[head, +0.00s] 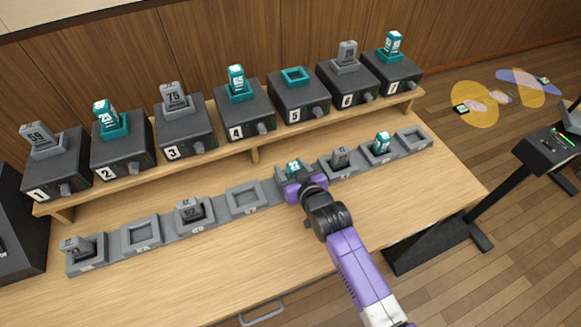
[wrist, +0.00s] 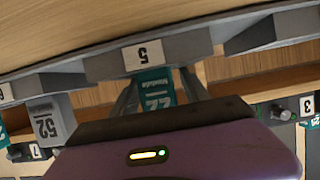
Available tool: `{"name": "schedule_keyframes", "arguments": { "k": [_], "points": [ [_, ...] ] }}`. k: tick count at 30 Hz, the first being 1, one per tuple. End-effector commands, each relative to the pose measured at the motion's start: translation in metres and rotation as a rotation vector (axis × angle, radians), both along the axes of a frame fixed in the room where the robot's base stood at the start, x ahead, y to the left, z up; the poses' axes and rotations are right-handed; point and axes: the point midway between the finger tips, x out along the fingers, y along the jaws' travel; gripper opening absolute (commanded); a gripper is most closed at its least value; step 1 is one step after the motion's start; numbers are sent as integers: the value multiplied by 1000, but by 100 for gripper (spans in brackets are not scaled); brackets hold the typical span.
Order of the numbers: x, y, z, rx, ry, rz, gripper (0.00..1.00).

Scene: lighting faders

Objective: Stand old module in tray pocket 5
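A teal module (head: 292,167) stands in tray pocket 5, the fifth from the left in the grey tray row in the head view. In the wrist view the teal module (wrist: 157,90) rises behind the wall of pocket 5 (wrist: 158,58), whose label is upside down. My gripper (head: 297,182) is right at the module, with one finger on each side. In the wrist view the fingers (wrist: 160,92) look spread slightly wider than the module, with a thin gap on the right. Contact on the left is hard to judge. My gripper hides the module's lower part in the head view.
Shelf unit 5 (head: 298,105) has an empty teal socket (head: 296,75); the other units hold modules. A grey module (head: 340,157) and a teal module (head: 382,141) stand in the pockets to the right. Pocket 4 (head: 227,201) is empty. The table front (head: 200,285) is clear.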

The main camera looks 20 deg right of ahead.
Motion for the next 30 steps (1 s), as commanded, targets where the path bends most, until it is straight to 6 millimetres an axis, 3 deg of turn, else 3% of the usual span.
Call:
{"name": "schedule_keyframes", "arguments": {
  "k": [8,22,30],
  "points": [
    [-5,0,5,0,1,0,54],
    [-85,0,37,-1,1,0,54],
    [-109,0,48,0,0,0,54]
  ]
}}
